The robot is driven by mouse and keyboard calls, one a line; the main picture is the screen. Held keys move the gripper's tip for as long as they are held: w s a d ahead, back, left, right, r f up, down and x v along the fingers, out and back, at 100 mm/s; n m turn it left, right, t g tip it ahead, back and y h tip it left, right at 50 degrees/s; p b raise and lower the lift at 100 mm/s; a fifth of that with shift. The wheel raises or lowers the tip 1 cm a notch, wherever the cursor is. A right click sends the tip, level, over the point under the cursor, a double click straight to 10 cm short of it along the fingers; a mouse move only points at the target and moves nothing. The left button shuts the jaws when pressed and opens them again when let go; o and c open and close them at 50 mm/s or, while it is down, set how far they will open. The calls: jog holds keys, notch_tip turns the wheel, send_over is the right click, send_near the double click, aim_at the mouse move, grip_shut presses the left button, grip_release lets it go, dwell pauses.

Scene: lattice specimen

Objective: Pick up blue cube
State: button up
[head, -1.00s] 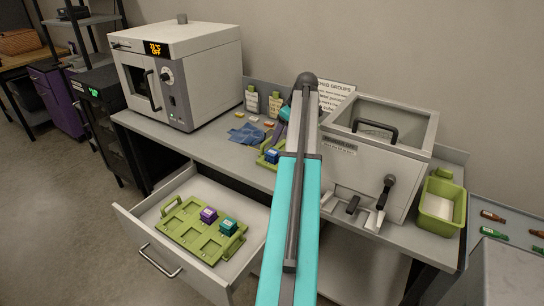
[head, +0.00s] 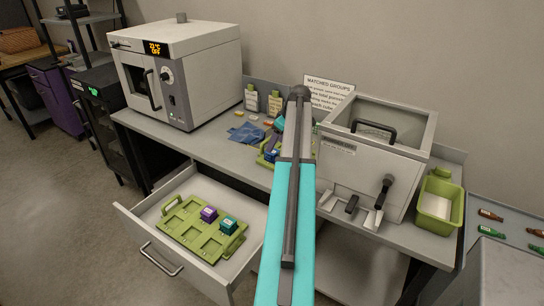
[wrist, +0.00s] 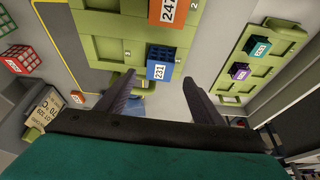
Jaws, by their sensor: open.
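The blue cube (wrist: 158,71) has a white label reading 231 and sits on a green tray (wrist: 105,48) in the wrist view. In the head view the blue cube (head: 270,155) shows on the tray on the bench, just left of my arm. My gripper (wrist: 158,86) is open and empty. Its two fingers point toward the tray, one on each side of the cube in the picture and apart from it. In the head view my arm hides part of the tray, and the fingers cannot be made out clearly.
An orange cube (wrist: 168,11) is beside the blue one. The open drawer holds a green tray (head: 180,226) with purple (head: 208,214) and teal (head: 228,224) cubes. A grey oven (head: 180,75) and lidded unit (head: 370,155) flank the arm.

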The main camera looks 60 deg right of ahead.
aim_at(274, 152)
jog(key=shift+p+x, duration=0.85)
jog(key=shift+x, duration=1.6)
jog(key=c, duration=1.1)
jog(key=shift+d+r, duration=0.1)
jog(key=shift+r, duration=0.1)
jog(key=shift+r+b, duration=0.7)
jog(key=shift+r, duration=0.75)
jog(key=s+a+b, duration=0.1)
jog(key=a, duration=0.4)
jog(key=s+a+r+b, duration=0.1)
jog(key=s+a+b, duration=0.1)
jog(key=a, duration=0.3)
jog(key=s+a+b, duration=0.1)
jog(key=s+a, duration=0.1)
jog(key=a, duration=0.3)
jog(key=shift+s+r, duration=0.2)
jog(key=shift+r, duration=0.15)
jog(key=shift+a, duration=0.1)
